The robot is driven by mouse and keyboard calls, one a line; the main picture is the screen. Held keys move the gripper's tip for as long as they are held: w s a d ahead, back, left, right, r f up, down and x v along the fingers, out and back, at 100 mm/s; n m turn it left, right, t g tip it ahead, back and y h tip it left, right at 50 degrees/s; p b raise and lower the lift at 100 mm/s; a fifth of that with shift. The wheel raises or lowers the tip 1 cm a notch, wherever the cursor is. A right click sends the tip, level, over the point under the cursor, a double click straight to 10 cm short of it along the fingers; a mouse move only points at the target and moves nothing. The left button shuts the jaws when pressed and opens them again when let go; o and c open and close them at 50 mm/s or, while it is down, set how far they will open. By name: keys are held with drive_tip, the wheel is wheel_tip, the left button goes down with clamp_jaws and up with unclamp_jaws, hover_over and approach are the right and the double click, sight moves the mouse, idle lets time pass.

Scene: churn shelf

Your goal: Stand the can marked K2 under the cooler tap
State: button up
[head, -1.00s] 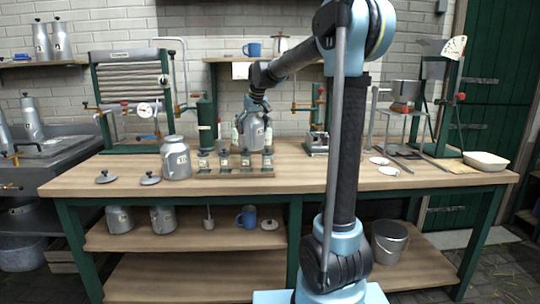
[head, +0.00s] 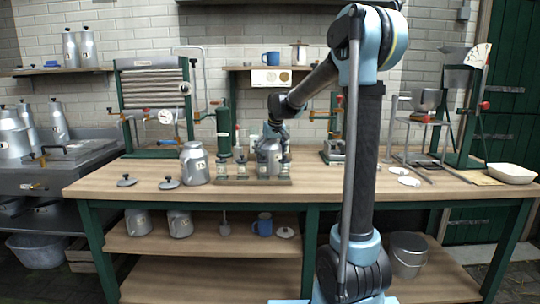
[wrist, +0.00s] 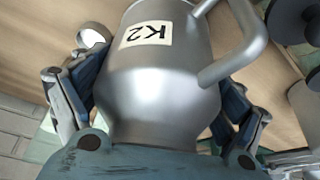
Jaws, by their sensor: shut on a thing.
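The can marked K2 (wrist: 165,75) is a grey metal can with a side handle. Its label shows in the wrist view. My gripper (wrist: 158,110) is shut on it, with a finger on each side of the body. In the head view the can (head: 268,150) is at the middle of the bench, with the gripper above it. Small bottles in front hide its base, so I cannot tell whether it touches anything. The cooler (head: 155,95), a green frame with horizontal tubes, stands to the left at the back of the bench. I cannot clearly make out its tap.
Another labelled can (head: 195,164) stands on the bench between the cooler and my gripper. Two lids (head: 127,181) lie left of it. Several small bottles stand in a rack (head: 250,181). A green cylinder (head: 223,132) stands behind.

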drive_tip(key=o, duration=1.1)
drive_tip(key=shift+c, duration=0.2)
drive_tip(key=shift+r, duration=0.1)
drive_tip(key=v, duration=1.2)
drive_tip(key=shift+s, duration=0.15)
